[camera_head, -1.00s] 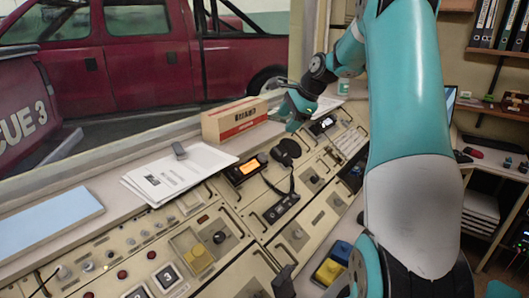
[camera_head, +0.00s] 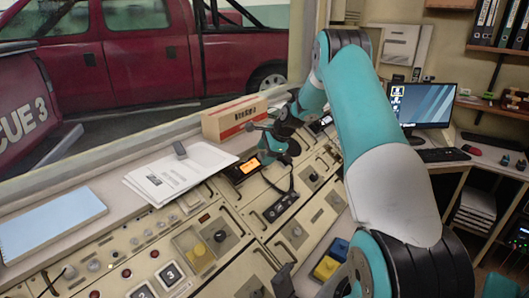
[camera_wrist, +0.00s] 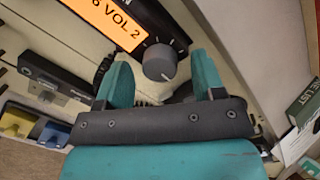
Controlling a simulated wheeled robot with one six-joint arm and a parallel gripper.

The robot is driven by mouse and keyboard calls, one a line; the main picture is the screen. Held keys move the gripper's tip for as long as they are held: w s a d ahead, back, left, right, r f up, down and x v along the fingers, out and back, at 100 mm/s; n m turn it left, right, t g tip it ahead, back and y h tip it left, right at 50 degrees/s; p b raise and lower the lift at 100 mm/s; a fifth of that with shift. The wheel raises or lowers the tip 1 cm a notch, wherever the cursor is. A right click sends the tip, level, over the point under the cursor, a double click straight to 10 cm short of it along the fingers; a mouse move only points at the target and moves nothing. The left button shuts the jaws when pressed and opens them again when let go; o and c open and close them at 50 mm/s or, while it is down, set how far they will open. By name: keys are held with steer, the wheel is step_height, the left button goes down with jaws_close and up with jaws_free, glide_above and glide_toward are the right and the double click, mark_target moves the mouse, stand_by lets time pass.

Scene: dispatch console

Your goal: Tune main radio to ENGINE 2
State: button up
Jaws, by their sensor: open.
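The radio with a lit orange display (camera_head: 249,167) is set in the console, left of my gripper in the head view. In the wrist view its orange display (camera_wrist: 95,22) fills the top left, is partly cut off, and shows a "6" and "VOL 2". A grey round knob (camera_wrist: 159,62) with a light pointer line sits beside the display. My gripper (camera_wrist: 162,72) is open, with its teal fingers on either side of the knob in the picture. I cannot tell whether they touch it. In the head view my gripper (camera_head: 272,142) is over the radio's right end.
A cardboard box (camera_head: 234,119) and white papers (camera_head: 170,178) are on the ledge behind. Yellow (camera_head: 325,267) and blue (camera_head: 338,249) buttons stand near the front. Knobs and switches crowd the panels.

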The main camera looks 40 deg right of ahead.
steer(key=shift+w+f, duration=0.2)
steer(key=shift+f, duration=0.05)
steer(key=c, duration=0.9)
steer(key=shift+c, duration=0.2)
steer(key=shift+n, duration=0.3)
steer(key=n+b, duration=0.1)
steer(key=n, duration=0.2)
steer(key=shift+a, duration=0.1)
steer(key=shift+n+g+b, duration=0.3)
steer(key=shift+n+b, duration=0.3)
steer(key=shift+n, duration=1.1)
